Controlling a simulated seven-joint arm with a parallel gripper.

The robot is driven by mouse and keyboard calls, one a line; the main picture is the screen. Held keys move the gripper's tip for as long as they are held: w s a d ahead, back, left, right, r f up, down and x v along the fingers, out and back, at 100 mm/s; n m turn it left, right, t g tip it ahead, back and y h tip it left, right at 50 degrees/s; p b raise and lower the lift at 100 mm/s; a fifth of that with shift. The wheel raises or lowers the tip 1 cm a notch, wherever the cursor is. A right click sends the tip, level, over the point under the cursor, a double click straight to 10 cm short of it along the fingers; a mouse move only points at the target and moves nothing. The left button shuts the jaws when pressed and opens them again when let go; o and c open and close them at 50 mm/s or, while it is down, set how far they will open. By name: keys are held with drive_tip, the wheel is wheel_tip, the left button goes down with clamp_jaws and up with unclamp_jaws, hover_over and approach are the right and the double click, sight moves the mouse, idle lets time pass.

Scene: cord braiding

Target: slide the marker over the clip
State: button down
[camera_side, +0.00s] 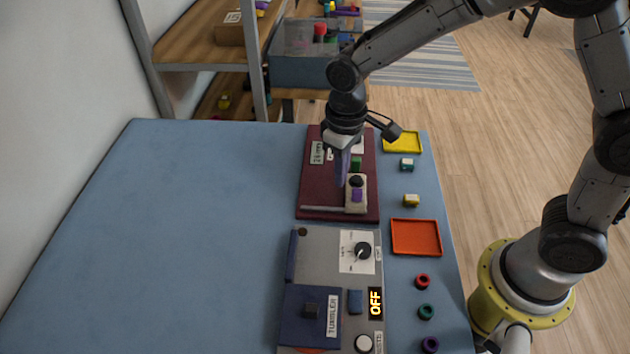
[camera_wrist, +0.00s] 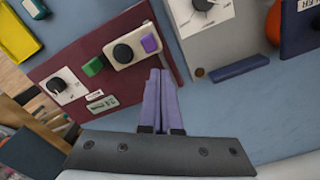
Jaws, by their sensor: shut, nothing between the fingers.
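A maroon board (camera_side: 312,190) carries a cream block (camera_side: 349,204) with a black knob (camera_side: 356,181) and a small purple piece (camera_side: 357,196). A green block (camera_side: 355,163) sits just behind the cream one. In the wrist view the cream block (camera_wrist: 112,62), purple piece (camera_wrist: 150,43) and green block (camera_wrist: 93,66) line up across the board. No part is legibly named marker or clip, so I cannot tell which is which. My gripper (camera_side: 341,185) has its purple fingers together and empty, pointing down over the board, left of the cream block. The wrist view shows the fingertips (camera_wrist: 160,73) beside the purple piece.
A pale bar (camera_side: 322,209) runs along the board's near edge. A grey panel (camera_side: 325,260) with a dial, a blue TUMBLER box (camera_side: 300,305) and an OFF display stands nearer. Yellow (camera_side: 404,142) and orange (camera_side: 416,238) trays lie right. The blue table (camera_side: 180,220) is clear at left.

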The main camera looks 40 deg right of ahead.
wheel_tip(320, 180, up, 6)
drive_tip(key=shift+r, duration=0.25)
idle(0.4)
drive_tip(key=s+d+r+m+t, duration=0.1)
drive_tip(key=s+d+r+t, duration=0.1)
drive_tip(key=s+d+r, duration=0.3)
drive_tip(key=s+d+r+m+t, duration=0.1)
drive_tip(key=s+d+r+t, duration=0.15)
drive_tip(key=r, duration=0.45)
drive_tip(key=s+d+f, duration=0.1)
drive_tip(key=s+d, duration=0.1)
drive_tip(key=s, duration=0.4)
drive_tip(key=s+d+f+m+t, duration=0.1)
drive_tip(key=s+d+f, duration=0.1)
drive_tip(key=s, duration=0.4)
drive_tip(key=shift+s+d+f, duration=0.15)
drive_tip(key=shift+s+d, duration=0.05)
drive_tip(key=shift+s, duration=0.1)
